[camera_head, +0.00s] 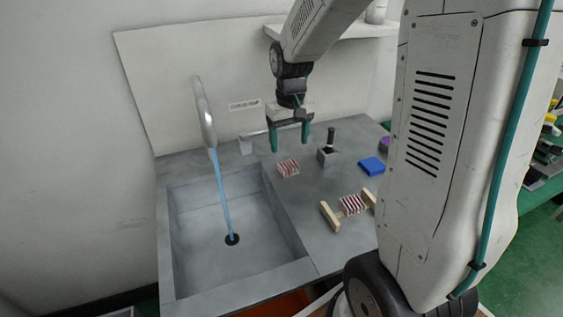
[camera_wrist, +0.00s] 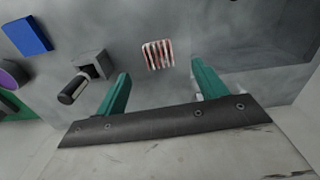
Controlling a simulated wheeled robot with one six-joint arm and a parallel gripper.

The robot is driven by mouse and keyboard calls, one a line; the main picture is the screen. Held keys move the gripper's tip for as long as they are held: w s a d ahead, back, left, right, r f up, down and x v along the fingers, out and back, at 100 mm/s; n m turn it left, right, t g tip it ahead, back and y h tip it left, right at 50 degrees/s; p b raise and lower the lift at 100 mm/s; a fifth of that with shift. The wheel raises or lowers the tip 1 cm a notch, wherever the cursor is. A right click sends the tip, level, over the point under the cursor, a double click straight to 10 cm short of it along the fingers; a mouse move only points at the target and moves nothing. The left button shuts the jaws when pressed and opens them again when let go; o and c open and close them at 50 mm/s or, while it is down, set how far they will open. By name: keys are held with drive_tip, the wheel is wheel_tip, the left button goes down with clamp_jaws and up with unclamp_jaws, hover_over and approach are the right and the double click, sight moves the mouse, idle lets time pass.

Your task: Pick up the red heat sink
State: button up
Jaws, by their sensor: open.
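A small heat sink with red and pale stripes (camera_head: 288,168) lies on the grey counter, right of the sink. In the wrist view the same heat sink (camera_wrist: 158,55) lies beyond my fingertips, between their lines. A second red-striped heat sink (camera_head: 351,205) rests between two pale wooden bars nearer the front. My gripper (camera_head: 289,138) is above the counter near the first heat sink, pointing down. Its teal fingers (camera_wrist: 160,80) are spread wide with nothing between them. The first heat sink is apart from the fingers.
A grey block with a black-handled lever (camera_head: 326,153) stands right of the first heat sink. A blue block (camera_head: 372,166) lies farther right, with a purple object (camera_head: 384,144) behind it. The sink basin (camera_head: 180,235) is at left, with water running from the tap (camera_head: 204,115).

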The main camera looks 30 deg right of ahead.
sight(288, 164)
drive_tip(key=shift+w+d+f, duration=0.2)
drive_tip(key=shift+w+f, duration=0.35)
drive_tip(key=shift+f, duration=0.2)
wheel_tip(288, 164, down, 7)
drive_tip(key=shift+d+f, duration=0.1)
drive_tip(key=c, duration=1.1)
